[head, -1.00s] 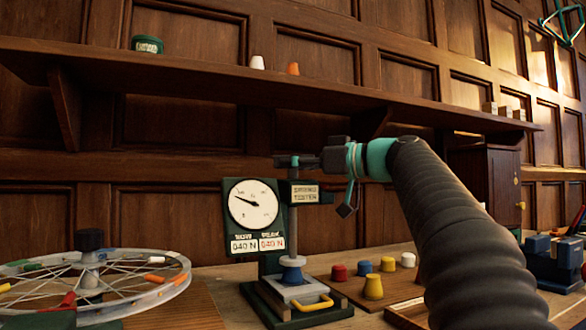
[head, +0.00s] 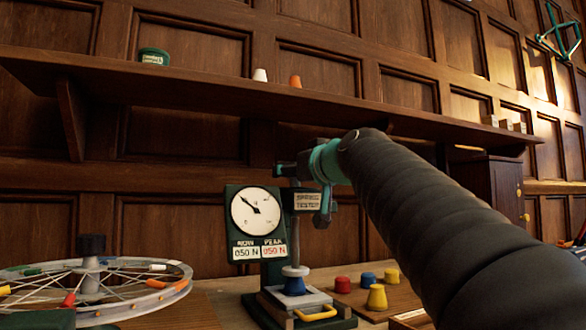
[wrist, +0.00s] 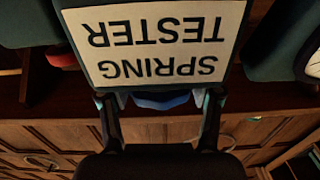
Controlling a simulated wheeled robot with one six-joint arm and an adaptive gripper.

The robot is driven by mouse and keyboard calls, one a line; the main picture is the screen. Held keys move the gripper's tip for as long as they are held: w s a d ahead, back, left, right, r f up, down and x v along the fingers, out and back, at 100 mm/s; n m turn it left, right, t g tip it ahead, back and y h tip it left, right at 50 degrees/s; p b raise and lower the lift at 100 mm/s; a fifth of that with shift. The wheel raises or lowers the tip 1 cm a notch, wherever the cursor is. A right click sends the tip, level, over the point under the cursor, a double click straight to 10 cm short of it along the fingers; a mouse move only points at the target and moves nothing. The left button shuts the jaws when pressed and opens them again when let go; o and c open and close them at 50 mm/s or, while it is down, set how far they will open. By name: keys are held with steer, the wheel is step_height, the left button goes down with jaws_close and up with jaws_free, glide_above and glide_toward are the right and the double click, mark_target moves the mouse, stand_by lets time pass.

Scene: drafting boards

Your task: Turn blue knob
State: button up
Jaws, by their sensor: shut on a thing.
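The spring tester (head: 308,202) stands on the bench with a labelled head, a round dial (head: 255,212) and a display reading 050 N for both NOW and PEAK. In the wrist view its label (wrist: 155,42) appears upside down. The blue knob (wrist: 162,101) shows as a sliver between my fingertips, beside the label's edge; the rest is hidden. My gripper (wrist: 160,104) is shut on it. In the head view my gripper (head: 290,172) is at the top of the tester, and the knob is hidden there. A blue cone (head: 294,285) sits under the tester's ram.
A spoked wheel (head: 170,293) lies at the left. Red (head: 343,284), blue (head: 368,279) and yellow (head: 377,299) pieces stand right of the tester. A shelf (head: 210,88) runs along the panelled wall above my gripper. My arm covers the right side of the head view.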

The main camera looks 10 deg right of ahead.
steer(key=shift+m+h+p, duration=0.45)
steer(key=shift+m+h, duration=0.05)
steer(key=shift+h, duration=0.3)
steer(key=o, duration=1.1)
steer(key=shift+o, duration=0.2)
steer(key=s+d, duration=0.1)
steer(key=s, duration=1.1)
steer(key=shift+d, duration=0.2)
